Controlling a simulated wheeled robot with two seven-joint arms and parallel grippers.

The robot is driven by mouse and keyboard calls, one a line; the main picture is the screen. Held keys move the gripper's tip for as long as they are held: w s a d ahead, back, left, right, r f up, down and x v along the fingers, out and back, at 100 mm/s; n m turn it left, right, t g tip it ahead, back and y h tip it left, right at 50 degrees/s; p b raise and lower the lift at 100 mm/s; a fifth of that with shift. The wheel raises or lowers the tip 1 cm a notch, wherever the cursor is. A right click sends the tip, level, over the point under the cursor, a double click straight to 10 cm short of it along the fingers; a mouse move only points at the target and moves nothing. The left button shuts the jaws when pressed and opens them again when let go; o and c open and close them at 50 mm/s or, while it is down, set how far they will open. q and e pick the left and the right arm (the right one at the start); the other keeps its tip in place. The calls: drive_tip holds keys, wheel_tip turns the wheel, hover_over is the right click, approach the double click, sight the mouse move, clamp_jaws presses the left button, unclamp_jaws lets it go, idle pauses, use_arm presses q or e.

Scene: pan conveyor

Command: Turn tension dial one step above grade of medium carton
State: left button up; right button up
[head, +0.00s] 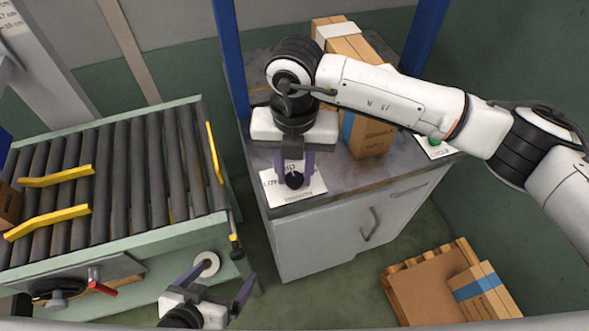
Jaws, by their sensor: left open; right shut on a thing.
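A black dial knob (296,181) stands on a white printed plate (312,190) at the near left corner of the grey cabinet top. My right gripper (293,184) points down with its fingers shut on this knob. The plate's print is too small to read, and the fingers partly hide the knob, so its setting cannot be told. My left gripper (222,274) is open and empty at the bottom, in front of the conveyor. A tall brown carton (371,138) with blue tape stands on the cabinet, partly behind my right arm. No carton's grade can be read.
A roller conveyor (140,150) with yellow guides fills the left; a brown carton (8,205) sits at its left edge. A second plate with a green knob (434,142) is on the cabinet's right. A blue-taped carton (486,295) lies on a pallet (425,290) at lower right.

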sight(295, 178)
drive_tip(key=shift+r, duration=0.1)
drive_tip(key=o, duration=1)
drive_tip(key=shift+o, duration=0.2)
wheel_tip(295, 178, up, 10)
drive_tip(key=shift+r, duration=0.15)
